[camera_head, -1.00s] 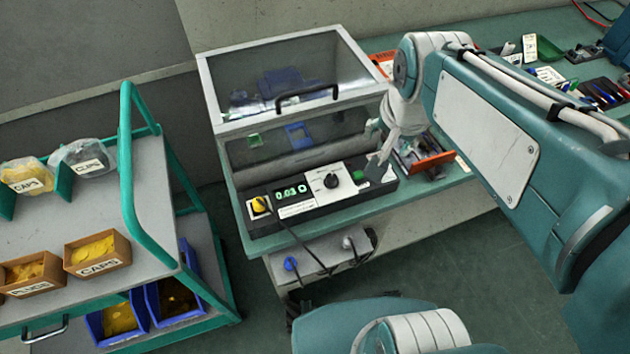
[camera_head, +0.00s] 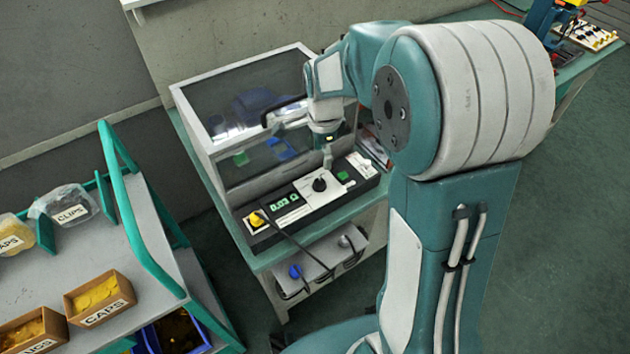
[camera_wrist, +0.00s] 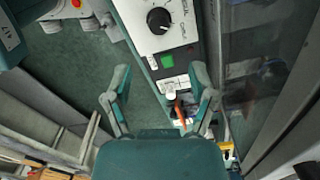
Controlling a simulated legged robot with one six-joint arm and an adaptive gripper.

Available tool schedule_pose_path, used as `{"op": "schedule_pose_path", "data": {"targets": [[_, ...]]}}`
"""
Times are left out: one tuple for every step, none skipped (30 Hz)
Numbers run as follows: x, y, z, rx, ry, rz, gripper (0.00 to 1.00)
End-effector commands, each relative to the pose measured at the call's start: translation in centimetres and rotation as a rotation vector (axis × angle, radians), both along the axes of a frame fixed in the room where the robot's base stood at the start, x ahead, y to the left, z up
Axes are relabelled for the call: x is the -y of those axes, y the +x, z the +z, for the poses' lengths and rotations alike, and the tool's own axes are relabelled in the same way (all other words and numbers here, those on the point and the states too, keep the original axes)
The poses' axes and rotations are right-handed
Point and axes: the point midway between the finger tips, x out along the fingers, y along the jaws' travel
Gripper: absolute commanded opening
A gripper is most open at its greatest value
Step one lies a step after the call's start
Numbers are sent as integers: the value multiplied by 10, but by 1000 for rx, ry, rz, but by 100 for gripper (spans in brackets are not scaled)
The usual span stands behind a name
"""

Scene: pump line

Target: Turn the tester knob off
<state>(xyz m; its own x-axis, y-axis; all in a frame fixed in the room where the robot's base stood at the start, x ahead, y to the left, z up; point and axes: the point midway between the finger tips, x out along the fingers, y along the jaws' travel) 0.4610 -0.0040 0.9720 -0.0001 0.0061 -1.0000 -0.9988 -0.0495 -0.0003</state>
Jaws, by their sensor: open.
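The tester (camera_head: 285,209) is a long black box with white panels on the bench front, below the clear hood. Its black round knob (camera_head: 320,184) sits on a white panel; in the wrist view the knob (camera_wrist: 158,20) has a white pointer line. The tester's display (camera_head: 285,200) shows green digits, about 0.03. A green button (camera_wrist: 167,61) is beside the knob panel. My gripper (camera_head: 328,160) hangs just above and behind the knob in the head view. In the wrist view my gripper (camera_wrist: 160,88) is open, its fingers apart and empty, with the knob beyond the tips.
The clear hood with a dark handle (camera_head: 285,108) stands right behind the tester. A dark cable crosses the tester's front. A green-framed cart (camera_head: 150,240) with boxes labelled CAPS stands at the left. A blue plug (camera_head: 295,271) is on a strip below.

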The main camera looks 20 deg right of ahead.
Motion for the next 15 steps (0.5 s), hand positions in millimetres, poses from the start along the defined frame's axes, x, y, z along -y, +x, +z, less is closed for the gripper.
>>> {"op": "schedule_pose_path", "data": {"targets": [[-2, -1, -10, -6, -1, 1, 73], [-3, -1, -15, -7, -3, 2, 73], [-5, -1, -23, -7, -6, 2, 73], [-7, -1, -29, -7, -8, 2, 73], [-9, -1, -34, -7, -9, 3, 73], [-10, -2, -42, -6, -10, 4, 73], [-12, -1, -47, -6, -12, 5, 73], [-13, -2, -53, -6, -13, 5, 73], [-14, -1, -60, -5, -14, 5, 73], [-14, -1, -65, -5, -14, 5, 73], [-14, -2, -70, -5, -14, 5, 73], [-13, -1, -75, -4, -13, 5, 73], [-12, -1, -79, -4, -12, 5, 73], [-11, -1, -82, -3, -11, 5, 73], [-10, -1, -86, -3, -10, 5, 73]]}}
